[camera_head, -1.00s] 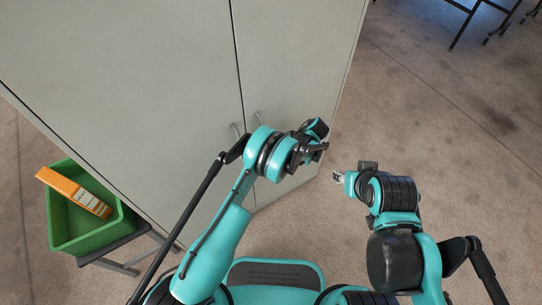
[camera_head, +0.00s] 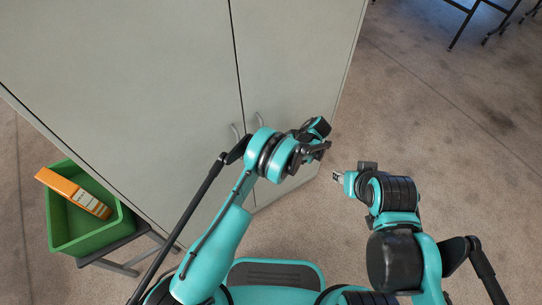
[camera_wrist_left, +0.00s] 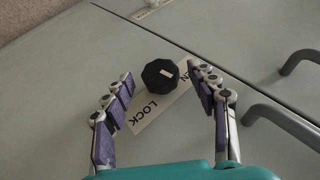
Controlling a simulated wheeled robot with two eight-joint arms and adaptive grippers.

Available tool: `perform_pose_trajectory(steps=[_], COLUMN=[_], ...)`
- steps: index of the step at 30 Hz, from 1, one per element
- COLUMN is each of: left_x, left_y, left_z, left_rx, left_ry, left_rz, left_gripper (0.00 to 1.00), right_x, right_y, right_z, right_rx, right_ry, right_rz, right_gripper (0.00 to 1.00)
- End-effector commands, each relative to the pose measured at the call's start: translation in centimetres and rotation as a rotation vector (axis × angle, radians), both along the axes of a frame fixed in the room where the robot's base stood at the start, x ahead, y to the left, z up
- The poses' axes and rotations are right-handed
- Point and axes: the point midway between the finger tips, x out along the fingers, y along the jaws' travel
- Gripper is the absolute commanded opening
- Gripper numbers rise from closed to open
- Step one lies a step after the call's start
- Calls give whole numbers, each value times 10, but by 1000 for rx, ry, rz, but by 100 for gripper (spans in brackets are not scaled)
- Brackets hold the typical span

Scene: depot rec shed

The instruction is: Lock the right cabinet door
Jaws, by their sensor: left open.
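The grey cabinet's right door (camera_head: 290,70) and left door (camera_head: 120,70) are shut in the head view. The left wrist view shows a black faceted knob (camera_wrist_left: 158,80) with a small white mark. It sits on a white label (camera_wrist_left: 146,117) reading "LOCK" at one end; "EN" shows at the other. My left gripper (camera_head: 322,140) is at the right door, its tips hidden in the head view. In the wrist view its open fingers (camera_wrist_left: 160,75) stand either side of the knob, with gaps visible. My right gripper (camera_head: 339,177) is clear of the door; its finger opening is too small to judge.
Two curved grey handles flank the door seam, one on the right door (camera_wrist_left: 285,121). A green bin (camera_head: 88,241) with an orange binder (camera_head: 73,193) stands on a stand at left.

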Motion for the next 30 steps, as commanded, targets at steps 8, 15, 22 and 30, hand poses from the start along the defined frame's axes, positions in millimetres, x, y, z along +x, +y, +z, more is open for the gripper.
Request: perform_pose_trajectory(steps=[8,15,22,30], left_x=[0,1,1,1], left_y=[-40,-66,-73,-72], left_z=[44,74,83,82], left_rx=[-1,0,0,-1], left_ry=[1,0,0,7], left_rz=[-3,-3,-1,-12], left_gripper=[58,58,58,58], right_x=[0,0,0,0], right_y=[0,0,0,0], right_z=[0,0,0,0], right_rx=[0,0,0,0], right_ry=[0,0,0,0], right_rz=[0,0,0,0], right_gripper=[40,40,40,40])
